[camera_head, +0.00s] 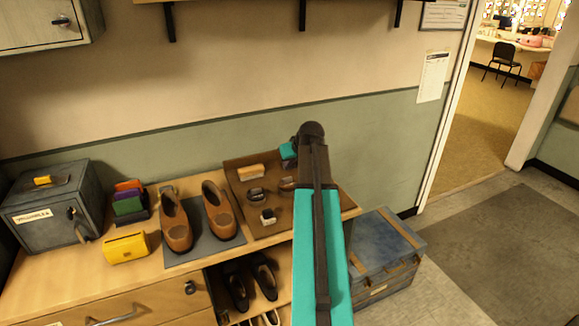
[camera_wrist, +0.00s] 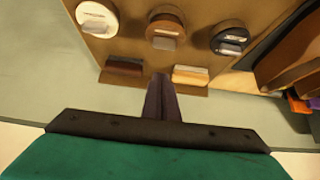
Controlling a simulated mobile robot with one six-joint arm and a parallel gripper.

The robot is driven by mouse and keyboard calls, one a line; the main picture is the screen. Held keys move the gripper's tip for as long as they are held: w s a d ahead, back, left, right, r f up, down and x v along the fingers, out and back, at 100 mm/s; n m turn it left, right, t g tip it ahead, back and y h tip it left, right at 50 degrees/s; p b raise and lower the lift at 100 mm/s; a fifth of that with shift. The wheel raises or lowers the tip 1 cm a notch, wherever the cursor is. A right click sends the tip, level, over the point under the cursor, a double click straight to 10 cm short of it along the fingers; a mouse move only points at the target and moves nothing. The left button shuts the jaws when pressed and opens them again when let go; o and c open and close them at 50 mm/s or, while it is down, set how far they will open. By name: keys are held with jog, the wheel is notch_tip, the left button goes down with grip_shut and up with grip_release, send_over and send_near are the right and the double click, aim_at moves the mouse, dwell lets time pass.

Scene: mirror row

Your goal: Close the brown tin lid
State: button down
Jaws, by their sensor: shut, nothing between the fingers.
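The brown tin (camera_wrist: 164,19) is in the middle of a row of three round tins in the wrist view, with a small grey tab on its near side. In the head view it shows partly beside my arm (camera_head: 287,184). I cannot tell how far its lid stands open. My gripper (camera_wrist: 160,79) is shut and empty, its fingertips apart from the tin, between two brushes in the wrist view. In the head view my arm hides much of the gripper and the tray's right side.
A white tin (camera_wrist: 96,16) and a black tin (camera_wrist: 230,36) flank the brown one. A dark brush (camera_wrist: 124,68) and a tan brush (camera_wrist: 190,75) lie nearby on the brown tray (camera_head: 236,187). Brown shoes (camera_head: 219,210) stand left. A blue chest (camera_head: 385,250) is on the floor.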

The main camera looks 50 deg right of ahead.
jog(key=w+r+b+v, duration=0.1)
jog(key=b+v, duration=0.2)
jog(key=v, duration=0.7)
jog(key=shift+d, duration=0.3)
jog(key=c, duration=1.9)
grip_release()
jog(key=shift+s+f, duration=0.1)
jog(key=shift+f, duration=0.05)
jog(key=o, duration=0.7)
jog(key=shift+s+a+f+g+y, duration=0.15)
jog(key=shift+s+f+g+y, duration=0.1)
jog(key=shift+f+g+y, duration=0.05)
jog(key=shift+w+d+f+g+y+b, duration=0.15)
jog(key=shift+w+f+g+b, duration=0.4)
jog(key=shift+b, duration=1.65)
jog(key=shift+w+d+f+g+y+b, duration=0.2)
jog(key=shift+g+b, duration=0.55)
jog(key=shift+b, duration=1.45)
jog(key=shift+w+a+f, duration=0.1)
jog(key=shift+f, duration=0.05)
